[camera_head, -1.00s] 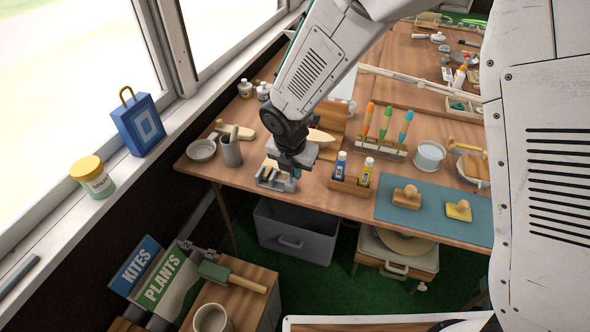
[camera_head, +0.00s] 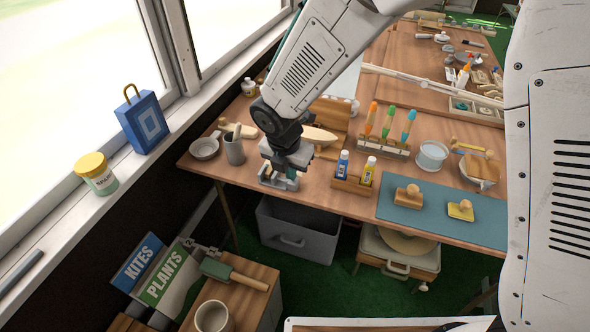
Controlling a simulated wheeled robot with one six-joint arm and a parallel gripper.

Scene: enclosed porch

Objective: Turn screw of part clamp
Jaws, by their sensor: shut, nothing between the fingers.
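The part clamp (camera_head: 268,180) is a small grey metal piece at the front left edge of the wooden table (camera_head: 335,208). My gripper (camera_head: 288,170) points down over it, its fingers close against or just above the clamp. The fingers are shut with nothing seen between them. My gripper and wrist cover most of the clamp, so its screw is hidden. I cannot tell whether the fingers touch it.
A grey cup (camera_head: 234,150) and a small pan (camera_head: 204,148) stand left of my gripper. A bottle holder (camera_head: 352,186) with two bottles stands right. A brush rack (camera_head: 384,145) is behind it. A blue mat (camera_head: 428,210) bears two stamps. A grey bin (camera_head: 300,225) sits below the table edge.

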